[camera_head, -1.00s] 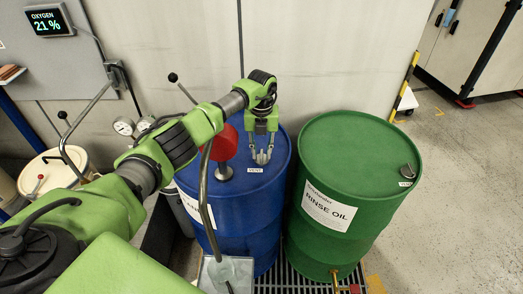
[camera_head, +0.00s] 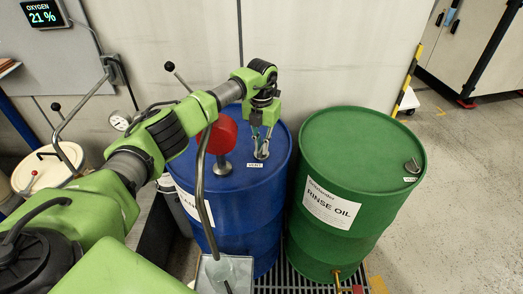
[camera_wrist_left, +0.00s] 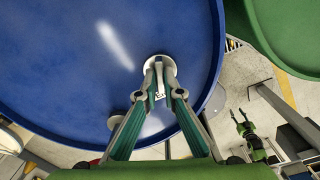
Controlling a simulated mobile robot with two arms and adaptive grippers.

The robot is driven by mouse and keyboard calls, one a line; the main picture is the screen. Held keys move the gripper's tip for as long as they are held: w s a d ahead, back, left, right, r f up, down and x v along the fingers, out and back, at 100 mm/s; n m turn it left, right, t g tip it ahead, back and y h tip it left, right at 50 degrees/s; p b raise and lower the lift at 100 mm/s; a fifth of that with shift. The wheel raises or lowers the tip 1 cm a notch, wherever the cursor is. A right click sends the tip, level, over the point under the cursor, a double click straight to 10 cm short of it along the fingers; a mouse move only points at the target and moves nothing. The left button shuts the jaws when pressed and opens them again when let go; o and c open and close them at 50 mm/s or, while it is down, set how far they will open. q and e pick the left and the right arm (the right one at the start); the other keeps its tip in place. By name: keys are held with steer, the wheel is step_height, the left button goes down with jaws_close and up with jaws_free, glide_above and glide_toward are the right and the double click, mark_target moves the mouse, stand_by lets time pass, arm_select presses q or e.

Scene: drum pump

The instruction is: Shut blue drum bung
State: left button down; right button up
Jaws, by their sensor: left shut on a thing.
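The blue drum (camera_head: 240,205) stands on a grating, and its top fills much of the left wrist view (camera_wrist_left: 60,70). The bung at the "VENT" label is a small pale metal cap with a raised grip (camera_wrist_left: 158,70) on the drum's top near the rim. My left gripper (camera_head: 262,152) points down at it. In the left wrist view its two fingertips (camera_wrist_left: 165,95) are closed in on the bung's grip from both sides. The fingers partly hide the bung in the head view. A small green gripper, apparently my right one (camera_wrist_left: 243,118), hangs far below; its jaws are unclear.
A red pump head (camera_head: 219,136) on a metal fitting stands on the blue drum, left of my gripper. A bent metal tube (camera_head: 200,190) rises in front. The green rinse oil drum (camera_head: 350,150) stands close on the right. A cream drum (camera_head: 50,170) is at the left.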

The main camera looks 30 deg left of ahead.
arm_select(q)
steer(key=m+b, duration=0.3)
steer(key=m, duration=0.1)
steer(key=shift+w+f+m, duration=0.1)
steer(key=shift+m, duration=0.3)
steer(key=m+b, duration=0.2)
steer(key=m, duration=0.1)
steer(key=shift+m, duration=0.3)
steer(key=m+b, duration=0.1)
steer(key=m, duration=0.4)
steer(key=shift+r, duration=0.2)
steer(key=c, duration=2.2)
jaws_free()
step_height(320, 180, up, 12)
steer(key=shift+f, duration=0.1)
